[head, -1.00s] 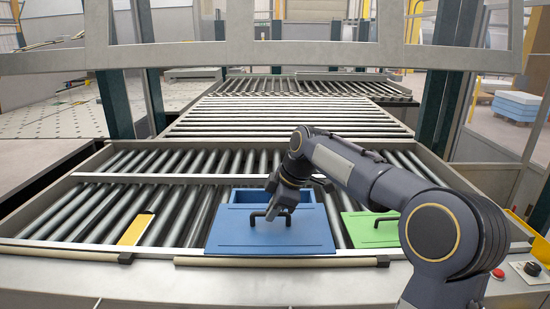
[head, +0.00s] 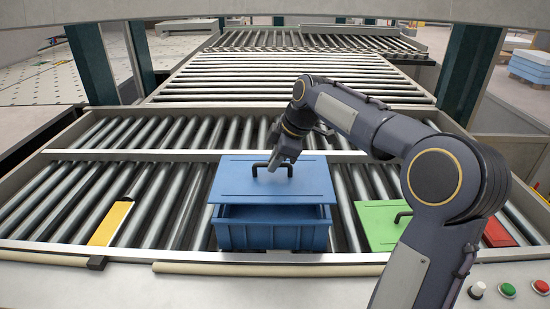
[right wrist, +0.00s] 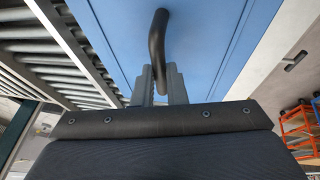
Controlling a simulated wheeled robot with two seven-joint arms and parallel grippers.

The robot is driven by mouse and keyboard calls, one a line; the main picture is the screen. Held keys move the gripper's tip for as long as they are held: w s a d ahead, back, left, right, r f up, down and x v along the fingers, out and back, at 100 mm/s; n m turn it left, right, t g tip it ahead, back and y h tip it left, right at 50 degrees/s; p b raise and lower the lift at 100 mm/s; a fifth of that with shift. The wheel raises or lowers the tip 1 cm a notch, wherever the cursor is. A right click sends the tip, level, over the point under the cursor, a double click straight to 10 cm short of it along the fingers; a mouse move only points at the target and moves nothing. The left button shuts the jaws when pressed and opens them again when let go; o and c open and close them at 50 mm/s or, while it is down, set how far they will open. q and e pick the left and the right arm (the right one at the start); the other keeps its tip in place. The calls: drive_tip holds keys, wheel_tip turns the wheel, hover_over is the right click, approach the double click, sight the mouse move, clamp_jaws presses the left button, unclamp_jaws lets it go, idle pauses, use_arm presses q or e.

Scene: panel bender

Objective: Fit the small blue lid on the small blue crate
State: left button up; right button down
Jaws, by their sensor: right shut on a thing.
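The small blue lid (head: 240,184) is a flat panel with a black arched handle (head: 259,167). My right gripper (head: 275,166) is shut on that handle. The lid is over the rear and middle of the small blue crate (head: 272,236). The crate's front wall and a dark strip of its opening show below the lid's front edge; the rest of its rim is hidden. I cannot tell whether the lid touches the rim at the back. In the right wrist view, the fingers (right wrist: 160,82) grip the handle against the blue lid (right wrist: 205,30). My left gripper is not in view.
The crate stands on a roller conveyor (head: 180,215). A green lid (head: 382,224) with a black handle lies to its right, with a red piece (head: 497,233) beyond. A yellow piece (head: 110,223) lies to the left. A front rail (head: 270,268) borders the rollers.

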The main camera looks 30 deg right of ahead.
sight(276, 177)
drive_tip(key=shift+w+f+b, duration=0.1)
drive_tip(key=shift+f+b, duration=0.45)
drive_tip(key=shift+f, duration=0.35)
drive_tip(key=shift+f+b, duration=1.5)
drive_tip(key=shift+f, duration=0.35)
drive_tip(key=shift+f, duration=0.25)
drive_tip(key=c, duration=1.4)
unclamp_jaws()
